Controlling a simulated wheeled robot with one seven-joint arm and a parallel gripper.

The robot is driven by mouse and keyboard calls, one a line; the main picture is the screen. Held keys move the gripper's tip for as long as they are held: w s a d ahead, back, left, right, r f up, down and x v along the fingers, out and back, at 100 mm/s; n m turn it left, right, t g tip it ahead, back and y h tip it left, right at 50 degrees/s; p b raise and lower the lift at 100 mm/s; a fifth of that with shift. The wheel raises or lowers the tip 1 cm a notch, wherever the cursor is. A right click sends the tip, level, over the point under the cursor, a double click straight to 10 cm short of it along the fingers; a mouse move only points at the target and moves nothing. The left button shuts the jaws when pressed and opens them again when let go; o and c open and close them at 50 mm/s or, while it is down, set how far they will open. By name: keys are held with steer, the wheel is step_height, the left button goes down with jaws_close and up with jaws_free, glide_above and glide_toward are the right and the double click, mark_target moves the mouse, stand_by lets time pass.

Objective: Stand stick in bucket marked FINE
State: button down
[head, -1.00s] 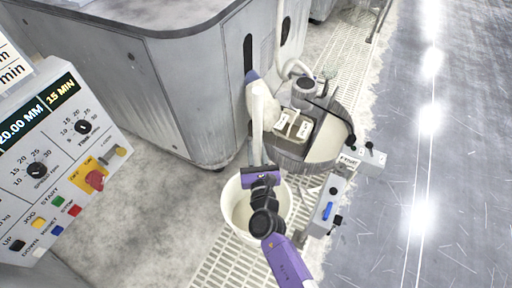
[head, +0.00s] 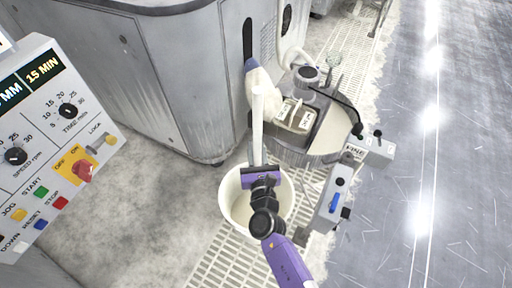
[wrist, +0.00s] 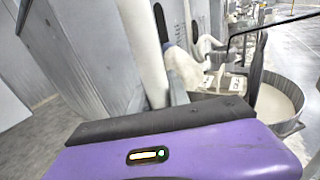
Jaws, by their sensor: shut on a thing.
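A pale, straight stick (head: 257,128) rises upright from my gripper (head: 260,178), which is shut on it. The stick also shows close up in the wrist view (wrist: 143,50); its lower end is hidden by the gripper. A white round bucket (head: 230,208) stands below and around my gripper in the head view; I see no readable mark on it. How far the stick reaches into it cannot be told. A small plate reading FINE (head: 354,148) is at the right rim of a grey round tub (head: 318,155) with pale contents.
A grey machine cabinet (head: 180,90) stands behind left. A control panel (head: 60,140) is at the left edge. A motor and pale blocks (head: 295,115) sit over the tub. Grey switch boxes (head: 332,200) stand right of the bucket. Open floor (head: 430,150) lies at right.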

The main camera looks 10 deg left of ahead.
mark_target(258, 161)
steer(key=shift+f, duration=0.3)
steer(key=c, duration=1.1)
jaws_free()
steer(key=shift+c, duration=0.2)
steer(key=shift+s, duration=0.15)
steer(key=shift+p+v, duration=0.35)
steer(key=shift+v, duration=3.4)
